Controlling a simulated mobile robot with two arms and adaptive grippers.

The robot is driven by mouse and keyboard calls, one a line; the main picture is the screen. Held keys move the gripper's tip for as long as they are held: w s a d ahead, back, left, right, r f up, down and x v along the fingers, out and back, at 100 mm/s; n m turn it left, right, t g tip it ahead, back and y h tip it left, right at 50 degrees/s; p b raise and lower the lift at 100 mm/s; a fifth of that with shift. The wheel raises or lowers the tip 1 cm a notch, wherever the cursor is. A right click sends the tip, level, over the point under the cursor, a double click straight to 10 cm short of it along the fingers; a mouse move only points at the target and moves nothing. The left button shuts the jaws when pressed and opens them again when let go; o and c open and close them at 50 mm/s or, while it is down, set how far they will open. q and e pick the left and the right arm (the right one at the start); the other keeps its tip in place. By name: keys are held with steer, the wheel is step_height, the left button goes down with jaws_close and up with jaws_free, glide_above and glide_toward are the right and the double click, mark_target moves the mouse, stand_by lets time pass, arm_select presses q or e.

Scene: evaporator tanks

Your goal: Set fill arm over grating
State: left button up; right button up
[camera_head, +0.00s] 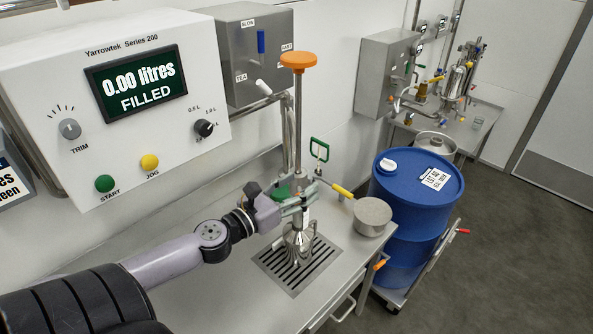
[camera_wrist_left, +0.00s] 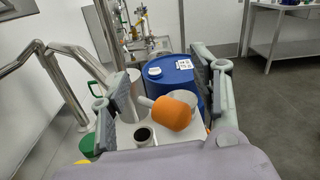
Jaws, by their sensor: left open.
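The slotted grating (camera_head: 268,258) is set in the steel bench top. A metal jug-like vessel (camera_head: 298,240) stands upright over it, below my left gripper (camera_head: 295,203). That gripper is open beside the lower part of an upright steel rod (camera_head: 298,125) with an orange knob. I cannot tell for sure which pipe is the fill arm. In the left wrist view, an orange cylindrical knob (camera_wrist_left: 172,113) on a pale stem shows between the spread fingers of the gripper (camera_wrist_left: 165,100), with no visible grip on it. A dark round opening (camera_wrist_left: 143,136) shows below. My right gripper is out of view.
The control box (camera_head: 130,90) reads 0.00 litres. A grey bowl (camera_head: 372,214), a yellow-handled rod (camera_head: 342,190) and a green-handled part (camera_head: 319,150) are near the bench's right end. A blue drum (camera_head: 415,205) stands beyond. Bare bench lies left of the grating.

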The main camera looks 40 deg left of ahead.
arm_select(q)
steer(key=shift+r, duration=2.75)
